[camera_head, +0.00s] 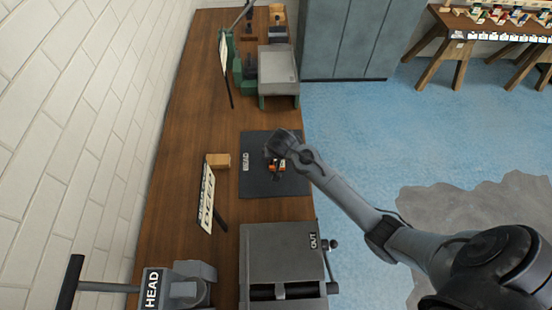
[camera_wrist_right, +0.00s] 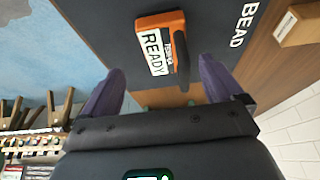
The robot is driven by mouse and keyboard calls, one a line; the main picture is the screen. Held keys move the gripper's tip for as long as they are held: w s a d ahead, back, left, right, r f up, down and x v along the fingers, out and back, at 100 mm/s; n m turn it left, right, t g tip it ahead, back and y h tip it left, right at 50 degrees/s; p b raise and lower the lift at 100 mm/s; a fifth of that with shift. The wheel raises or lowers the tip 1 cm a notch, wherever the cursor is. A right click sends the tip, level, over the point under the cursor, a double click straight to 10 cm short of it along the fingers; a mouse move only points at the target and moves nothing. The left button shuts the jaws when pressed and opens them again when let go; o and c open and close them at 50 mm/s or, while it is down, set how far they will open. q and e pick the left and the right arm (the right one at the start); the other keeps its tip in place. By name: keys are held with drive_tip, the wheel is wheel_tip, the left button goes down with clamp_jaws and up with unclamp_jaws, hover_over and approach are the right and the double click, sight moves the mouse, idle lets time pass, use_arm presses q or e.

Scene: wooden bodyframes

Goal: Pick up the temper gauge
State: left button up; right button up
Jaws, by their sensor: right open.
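The temper gauge, an orange block (camera_head: 277,169) with a dark handle, lies on the dark mat marked BEAD (camera_head: 255,182). In the right wrist view the gauge (camera_wrist_right: 148,20) shows a white READY label, with the dark handle at its side. My right gripper (camera_wrist_right: 160,72) is open, its two purple-grey fingers spread apart and empty. In the head view my right arm reaches in from the right, and its gripper (camera_head: 279,157) is over the mat, close to the gauge and partly hiding it. My left gripper is not in view.
A grey machine marked OUT (camera_head: 280,240) stands in front of the mat. A sign (camera_head: 208,195) and a small wooden block (camera_head: 219,160) stand left of it. A grey tray (camera_head: 277,65) is farther back. A HEAD-marked device (camera_head: 175,285) is at front left.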

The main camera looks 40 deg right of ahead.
drive_tip(key=x, duration=0.2)
drive_tip(key=w+b+x, duration=0.1)
drive_tip(key=x, duration=0.2)
drive_tip(key=shift+f, duration=0.2)
drive_tip(key=shift+w+d+f, duration=0.1)
drive_tip(key=shift+w+f, duration=0.1)
drive_tip(key=shift+f, duration=0.35)
drive_tip(key=c, duration=1.2)
drive_tip(key=shift+r, duration=0.15)
